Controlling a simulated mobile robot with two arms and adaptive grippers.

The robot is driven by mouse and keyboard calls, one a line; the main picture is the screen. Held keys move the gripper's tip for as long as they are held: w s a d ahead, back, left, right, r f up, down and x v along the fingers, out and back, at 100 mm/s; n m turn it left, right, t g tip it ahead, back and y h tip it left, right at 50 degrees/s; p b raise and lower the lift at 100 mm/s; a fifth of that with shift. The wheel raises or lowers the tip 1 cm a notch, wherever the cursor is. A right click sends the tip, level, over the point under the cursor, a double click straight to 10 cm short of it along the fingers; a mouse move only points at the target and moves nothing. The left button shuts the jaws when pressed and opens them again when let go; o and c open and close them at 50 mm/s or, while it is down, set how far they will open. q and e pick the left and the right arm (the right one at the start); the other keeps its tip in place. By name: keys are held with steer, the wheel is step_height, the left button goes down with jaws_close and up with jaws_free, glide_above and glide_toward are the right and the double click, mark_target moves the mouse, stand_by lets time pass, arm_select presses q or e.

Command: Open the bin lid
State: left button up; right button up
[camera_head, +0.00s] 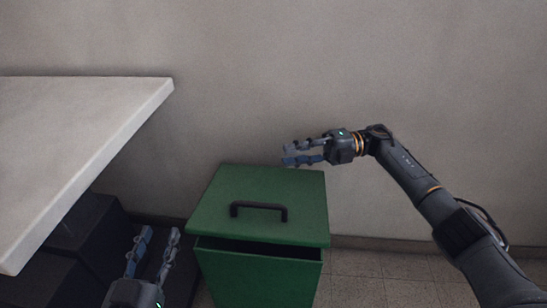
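A green bin (262,283) stands on the floor in the middle of the head view. Its green lid (297,222) lies over the top, with a dark gap between its front edge and the bin body. A black bar handle (258,207) sits on the lid. My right gripper (286,154) is open and empty, above the lid's back right part and apart from it. My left gripper (160,233) is open and empty, low at the left of the bin, fingers pointing up in the picture.
A pale tabletop (75,130) juts in from the left, its corner near the bin. Dark box-like shapes (85,235) stand under it. A plain wall (300,70) is behind the bin. Tiled floor (375,285) is clear to the right.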

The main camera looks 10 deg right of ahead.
steer(key=shift+w+d, duration=0.15)
steer(key=shift+d, duration=2.1)
